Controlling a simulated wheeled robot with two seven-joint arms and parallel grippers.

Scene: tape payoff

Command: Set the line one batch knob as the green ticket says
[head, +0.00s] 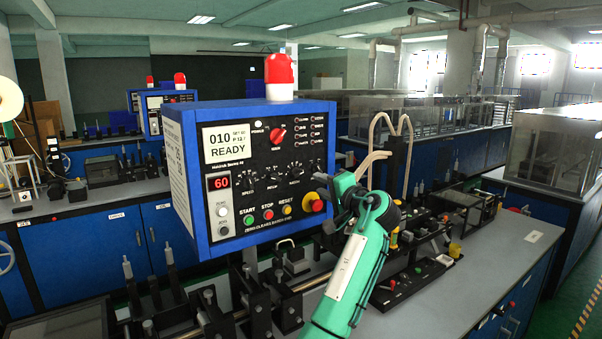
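The blue control box (328,110) stands at the centre, its black front panel facing me. A row of small black knobs crosses the panel, among them a left one (247,181), a middle one (296,172) and a right one (320,169). Their labels are too small to tell which is the batch knob. The white display (229,144) reads 010 and READY. I cannot make out a green ticket.
A red knob (277,134) is higher on the panel, with green START (249,221), red and yellow buttons along the bottom. A red lamp (279,70) tops the box. Machine parts crowd the grey bench (440,300) below and right. Similar boxes stand behind.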

